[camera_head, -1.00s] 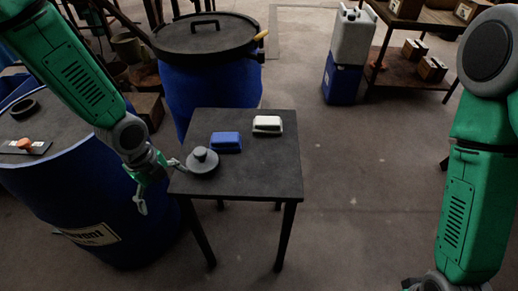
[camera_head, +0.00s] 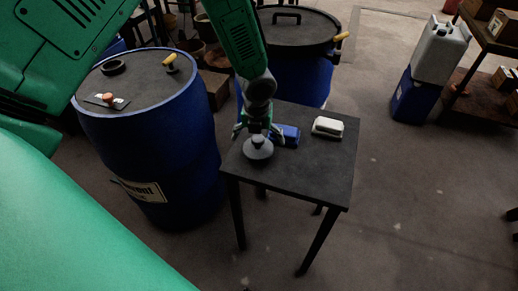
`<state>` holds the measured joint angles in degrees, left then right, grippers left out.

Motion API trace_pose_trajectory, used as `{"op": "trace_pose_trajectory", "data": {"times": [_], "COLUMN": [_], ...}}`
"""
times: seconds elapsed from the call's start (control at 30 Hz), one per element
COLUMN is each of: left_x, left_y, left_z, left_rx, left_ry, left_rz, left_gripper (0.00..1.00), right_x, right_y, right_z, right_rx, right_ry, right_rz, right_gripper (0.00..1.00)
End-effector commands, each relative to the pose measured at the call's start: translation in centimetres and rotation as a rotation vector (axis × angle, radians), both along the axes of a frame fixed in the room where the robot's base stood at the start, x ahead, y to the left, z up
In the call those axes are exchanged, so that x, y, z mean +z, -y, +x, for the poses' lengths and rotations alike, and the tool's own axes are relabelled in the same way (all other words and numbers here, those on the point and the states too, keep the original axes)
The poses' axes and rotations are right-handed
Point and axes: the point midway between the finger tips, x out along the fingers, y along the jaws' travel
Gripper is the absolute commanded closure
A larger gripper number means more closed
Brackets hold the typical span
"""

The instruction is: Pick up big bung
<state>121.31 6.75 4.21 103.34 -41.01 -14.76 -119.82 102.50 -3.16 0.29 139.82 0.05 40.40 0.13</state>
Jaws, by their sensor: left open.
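The big bung, a grey disc with a round knob (camera_head: 258,153), lies on the dark small table (camera_head: 318,179), near its left edge. My left gripper (camera_head: 259,138) is over the bung, with its fingers spread to either side of the knob. The fingers look open, and I cannot tell whether they touch the bung. My right gripper is not in view.
A blue block (camera_head: 291,135) lies just right of the gripper, and a white block (camera_head: 328,127) is further right on the table. A blue vat (camera_head: 160,140) stands close to the left. Another lidded vat (camera_head: 300,75) stands behind. The table's front right is bare.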

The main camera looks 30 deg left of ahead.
Motion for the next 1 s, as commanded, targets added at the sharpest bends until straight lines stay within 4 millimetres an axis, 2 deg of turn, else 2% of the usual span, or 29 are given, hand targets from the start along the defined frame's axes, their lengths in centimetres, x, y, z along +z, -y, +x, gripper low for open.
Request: {"op": "trace_pose_trajectory", "data": {"times": [0.3, 0.43, 0.63, 0.67, 0.7, 0.8, 1.0], "left_x": [-4.3, -5.1, -5.1, -5.1, -5.1, -5.1, -5.1], "left_y": [-0.6, -0.7, -0.7, -0.7, -0.7, -0.6, -0.7], "left_z": [0.9, 1.0, 1.0, 1.1, 1.1, 1.1, 1.1], "left_rx": [0.001, 0.001, 0.001, 0.001, 0.001, 0.001, 0.001], "left_ry": [-0.003, 0.000, 0.000, 0.000, 0.000, 0.000, 0.000], "left_rz": [-0.001, -0.001, -0.001, -0.001, -0.001, -0.001, -0.001], "left_gripper": [0.00, 0.00, 0.00, 0.04, 0.18, 0.49, 0.49], "right_x": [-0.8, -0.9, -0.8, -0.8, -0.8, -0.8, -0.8], "right_y": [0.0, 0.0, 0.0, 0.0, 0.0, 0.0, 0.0], "right_z": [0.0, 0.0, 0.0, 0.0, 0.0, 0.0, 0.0], "right_rx": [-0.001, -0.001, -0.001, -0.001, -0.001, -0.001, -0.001], "right_ry": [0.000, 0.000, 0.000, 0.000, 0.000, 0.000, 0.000], "right_rz": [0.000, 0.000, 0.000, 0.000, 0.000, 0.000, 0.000], "right_gripper": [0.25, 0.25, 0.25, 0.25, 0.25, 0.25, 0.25]}}
